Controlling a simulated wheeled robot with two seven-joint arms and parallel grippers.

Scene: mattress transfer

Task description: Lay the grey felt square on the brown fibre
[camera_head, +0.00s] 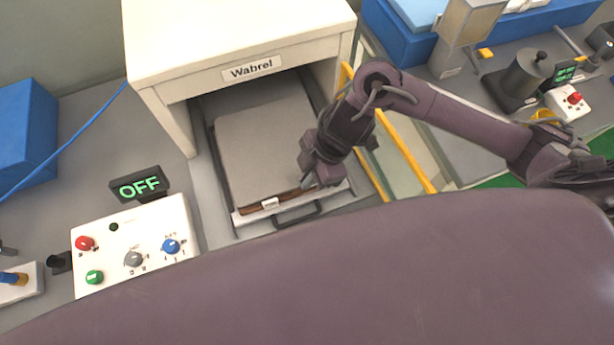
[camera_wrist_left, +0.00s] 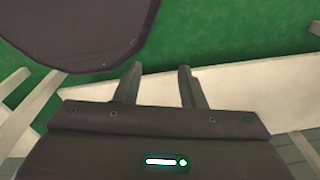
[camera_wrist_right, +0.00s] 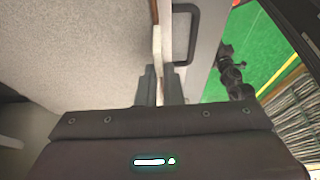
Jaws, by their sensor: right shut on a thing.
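The grey felt square (camera_head: 262,145) lies flat in a pulled-out tray under the white cabinet. It fills the left of the right wrist view (camera_wrist_right: 85,50). A strip of brown fibre (camera_head: 288,197) shows along its front edge; the felt covers the rest. My right gripper (camera_head: 312,182) is at the front right part of the felt and is shut on its edge; the right wrist view shows a thin pale edge between the close fingers (camera_wrist_right: 159,70). My left gripper (camera_wrist_left: 158,70) is open and empty, away from the tray and out of the head view.
The tray has a handle (camera_head: 298,213) in front and a small white label (camera_head: 270,203). The white cabinet (camera_head: 235,45) overhangs its back. A control box (camera_head: 135,245) and an OFF display (camera_head: 138,185) stand to the left. Yellow rails (camera_head: 405,155) run along the right.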

